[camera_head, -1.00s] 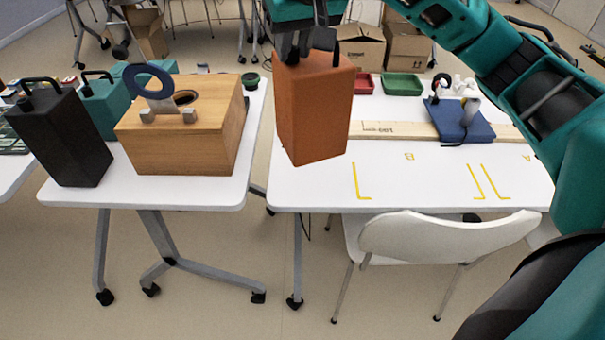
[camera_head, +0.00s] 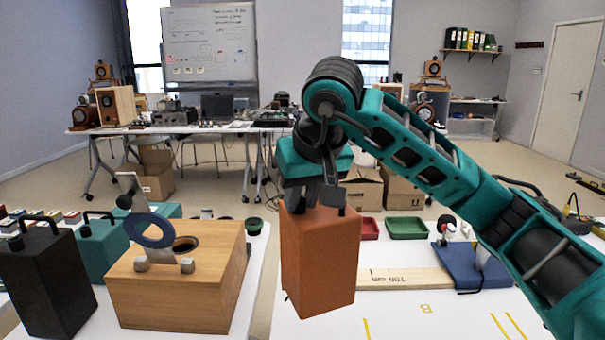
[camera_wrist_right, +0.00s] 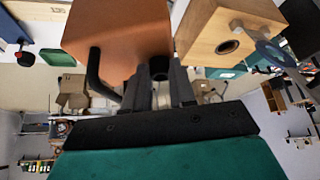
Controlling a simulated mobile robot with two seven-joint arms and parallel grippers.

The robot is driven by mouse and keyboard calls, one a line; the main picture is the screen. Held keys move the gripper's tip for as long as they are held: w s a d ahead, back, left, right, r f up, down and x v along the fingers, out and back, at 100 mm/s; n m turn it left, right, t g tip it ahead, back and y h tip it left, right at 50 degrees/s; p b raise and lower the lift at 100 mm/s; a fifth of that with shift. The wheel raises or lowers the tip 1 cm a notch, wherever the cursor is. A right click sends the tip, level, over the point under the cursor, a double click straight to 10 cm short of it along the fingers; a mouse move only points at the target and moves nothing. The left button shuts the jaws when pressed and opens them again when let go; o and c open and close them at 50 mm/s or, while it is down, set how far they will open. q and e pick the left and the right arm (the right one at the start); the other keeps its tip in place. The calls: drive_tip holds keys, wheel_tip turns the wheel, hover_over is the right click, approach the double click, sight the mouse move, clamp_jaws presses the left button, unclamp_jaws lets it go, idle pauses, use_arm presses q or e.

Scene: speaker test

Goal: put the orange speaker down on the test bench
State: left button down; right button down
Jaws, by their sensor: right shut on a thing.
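The orange speaker (camera_head: 318,262) is a tall upright box hanging from my right gripper (camera_head: 320,195). The gripper is shut on its black handle, and the handle (camera_wrist_right: 97,78) also shows in the wrist view beside the fingers (camera_wrist_right: 160,85). The speaker stands in front of the left part of the white test bench (camera_head: 400,310); I cannot tell how high its base is above the top. The bench carries yellow corner marks and a letter B (camera_head: 426,308). My left gripper is not in view.
On the left table are a wooden box (camera_head: 180,290), a black speaker (camera_head: 45,285) and a teal speaker (camera_head: 103,246).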

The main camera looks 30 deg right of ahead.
sight(302, 264)
wheel_tip(302, 264, down, 8)
drive_tip(key=shift+f+b, duration=0.1)
drive_tip(key=shift+b, duration=0.45)
drive_tip(key=shift+f, duration=0.4)
drive_tip(key=shift+f+b, duration=0.35)
drive_tip(key=shift+f, duration=1.55)
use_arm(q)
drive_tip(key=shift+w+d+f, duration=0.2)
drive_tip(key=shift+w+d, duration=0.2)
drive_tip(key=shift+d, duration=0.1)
use_arm(e)
drive_tip(key=c, duration=1.4)
unclamp_jaws()
drive_tip(key=shift+f, duration=0.2)
drive_tip(key=o, duration=0.5)
drive_tip(key=shift+r, duration=0.1)
